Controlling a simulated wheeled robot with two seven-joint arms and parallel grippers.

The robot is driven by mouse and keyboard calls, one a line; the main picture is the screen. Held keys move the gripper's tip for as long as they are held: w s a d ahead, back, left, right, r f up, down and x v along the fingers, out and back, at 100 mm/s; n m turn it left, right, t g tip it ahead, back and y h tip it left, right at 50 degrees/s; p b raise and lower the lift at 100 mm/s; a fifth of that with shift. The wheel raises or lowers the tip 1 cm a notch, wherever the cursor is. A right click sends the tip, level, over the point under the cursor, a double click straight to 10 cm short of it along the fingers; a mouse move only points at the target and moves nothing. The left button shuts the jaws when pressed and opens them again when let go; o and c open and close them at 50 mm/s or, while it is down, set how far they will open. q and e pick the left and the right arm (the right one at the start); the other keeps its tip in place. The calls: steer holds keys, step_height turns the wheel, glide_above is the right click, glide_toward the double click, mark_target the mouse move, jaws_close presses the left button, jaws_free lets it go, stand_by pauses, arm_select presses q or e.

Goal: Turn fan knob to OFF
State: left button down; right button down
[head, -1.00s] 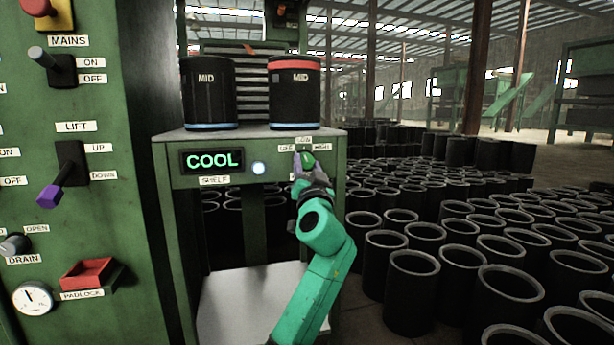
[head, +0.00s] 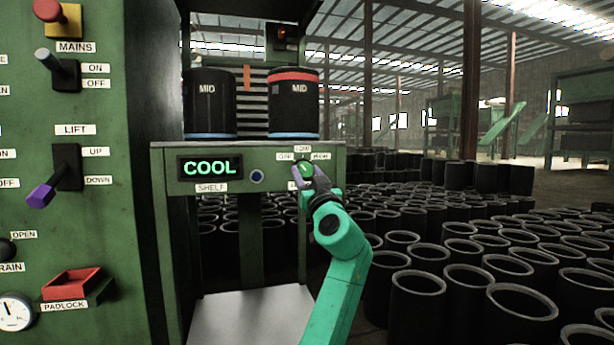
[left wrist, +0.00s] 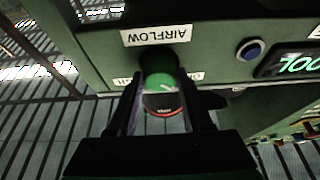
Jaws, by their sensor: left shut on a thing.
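The green round fan knob (head: 306,168) is on the front panel of the green shelf unit, below small labels for OFF, LOW and HIGH. My left gripper (head: 308,175) reaches it from the front and is shut on it. In the left wrist view, which is upside down, the knob (left wrist: 160,80) is between the two fingers (left wrist: 162,98), next to an AIRFLOW label (left wrist: 157,36). A pale mark shows on the knob, but which label it points to cannot be told. My right gripper is not in view.
Two black MID sleeves (head: 210,105) stand on the shelf top (head: 250,141). A COOL display (head: 209,168) and a dark blue round lamp (head: 256,177) are left of the knob. A green control cabinet (head: 115,215) stands at left. Many black sleeves (head: 415,300) fill the floor at right.

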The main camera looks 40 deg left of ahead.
arm_select(q)
steer(key=shift+c, duration=1.6)
jaws_free()
steer(key=p+v, duration=0.2)
steer(key=v, duration=1.2)
steer(key=shift+s+d+p, duration=0.15)
steer(key=shift+d+p, duration=0.05)
steer(key=shift+p, duration=0.2)
steer(key=shift+f, duration=0.15)
